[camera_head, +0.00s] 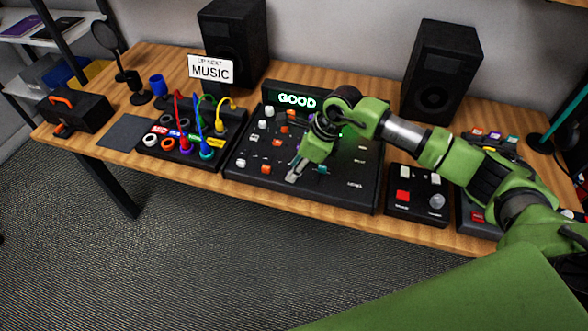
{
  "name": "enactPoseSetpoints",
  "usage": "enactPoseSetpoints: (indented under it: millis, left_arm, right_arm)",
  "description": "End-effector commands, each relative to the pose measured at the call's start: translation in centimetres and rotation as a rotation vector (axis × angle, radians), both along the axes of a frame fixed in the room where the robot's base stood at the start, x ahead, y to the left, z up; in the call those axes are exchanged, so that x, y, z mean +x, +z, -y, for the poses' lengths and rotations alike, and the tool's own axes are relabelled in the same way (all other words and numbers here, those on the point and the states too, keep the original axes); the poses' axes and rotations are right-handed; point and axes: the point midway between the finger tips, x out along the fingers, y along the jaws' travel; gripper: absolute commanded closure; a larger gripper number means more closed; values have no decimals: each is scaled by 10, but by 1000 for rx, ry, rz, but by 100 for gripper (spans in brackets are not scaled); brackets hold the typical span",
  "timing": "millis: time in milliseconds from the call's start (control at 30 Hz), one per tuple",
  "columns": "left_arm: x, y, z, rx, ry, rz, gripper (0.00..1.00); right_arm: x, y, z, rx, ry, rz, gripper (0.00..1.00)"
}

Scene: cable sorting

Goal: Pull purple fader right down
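A large black mixer panel (240,160) lies on the wooden desk, with white, orange and teal knobs or faders on its face. My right arm reaches in from the right over the panel. My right gripper (294,176) points down at the panel's front middle, between an orange knob (266,169) and a teal fader cap (321,169). The fingers are too small to tell whether they are open or shut. My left gripper is out of view.
A lit "GOOD" display (297,101) stands behind the panel. A patch box (211,152) with coloured cables is on the left. A small control box (417,206) is on the right. Two black speakers (236,42) (440,65) and a "MUSIC" sign (211,70) stand behind.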

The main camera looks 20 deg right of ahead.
Motion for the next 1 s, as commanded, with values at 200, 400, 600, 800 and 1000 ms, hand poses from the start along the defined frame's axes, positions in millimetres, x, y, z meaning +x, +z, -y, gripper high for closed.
enactPoseSetpoints:
  millis: [200,400,600,800,1000]
  left_arm:
    - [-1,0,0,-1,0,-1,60]
    - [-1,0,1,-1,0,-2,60]
    - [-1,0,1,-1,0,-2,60]
    - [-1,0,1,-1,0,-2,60]
    - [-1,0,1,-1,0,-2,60]
  right_arm:
    - [-9,44,15,-2,0,4,72]
    - [-18,79,26,-1,-1,3,72]
    - [-22,96,32,0,1,0,72]
    - [-23,98,33,1,0,-1,72]
    - [-23,98,32,0,0,0,72]
